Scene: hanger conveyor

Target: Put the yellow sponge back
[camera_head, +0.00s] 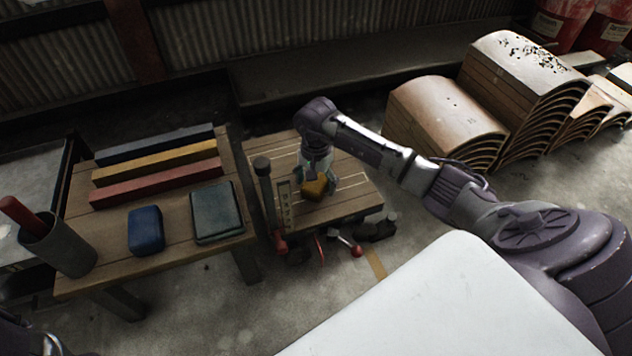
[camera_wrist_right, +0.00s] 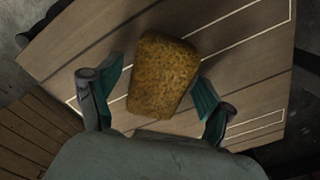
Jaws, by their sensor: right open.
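The yellow sponge (camera_head: 315,187) lies on the small slatted wooden table (camera_head: 352,205) marked with pale outlines. In the right wrist view the sponge (camera_wrist_right: 160,76) is a speckled mustard-brown block between the two teal fingers. My right gripper (camera_head: 318,178) points down at the sponge from above. The right gripper (camera_wrist_right: 155,95) is open, with a finger on each side of the sponge and a gap visible on the left. Whether the right finger touches it, I cannot tell. The left gripper is not clearly visible; only dark parts of mine show at the lower left.
The left table (camera_head: 180,240) holds a blue sponge-like block (camera_head: 146,230), a dark green block (camera_head: 216,211), blue, yellow and red bars, and a grey cup (camera_head: 58,246) with a red handle. A dark post (camera_head: 263,185) stands close left of my right gripper. Stacked curved boards (camera_head: 445,115) lie right.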

